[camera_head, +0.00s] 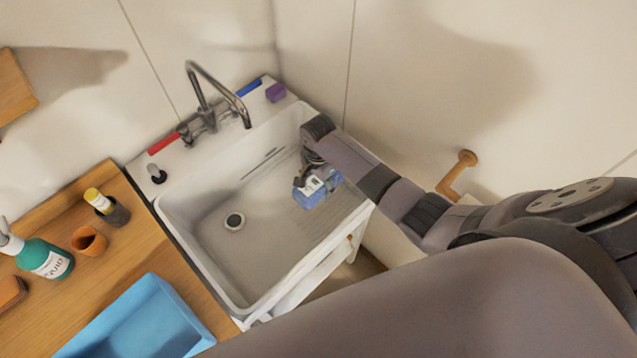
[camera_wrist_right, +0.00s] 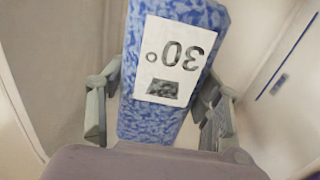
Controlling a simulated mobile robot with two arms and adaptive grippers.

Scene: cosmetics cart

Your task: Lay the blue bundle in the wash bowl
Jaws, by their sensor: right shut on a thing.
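The blue bundle (camera_head: 309,194) is a blue mottled pack with a white label, seen in the head view over the right part of the white wash bowl (camera_head: 190,240). My right gripper (camera_head: 318,176) is shut on it. In the right wrist view the bundle (camera_wrist_right: 172,65) stands between the two fingers of my right gripper (camera_wrist_right: 160,112), its label reading "30" upside down. The bundle is inside the bowl's outline; I cannot tell whether it touches the bottom. My left gripper is not in view.
A curved metal tap (camera_head: 218,90) rises behind the bowl. Red (camera_head: 163,143), blue (camera_head: 249,87) and purple (camera_head: 275,92) items lie on the back ledge. The wooden counter at left holds a teal bottle (camera_head: 47,258), an orange cup (camera_head: 89,241) and a blue tray (camera_head: 200,340).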

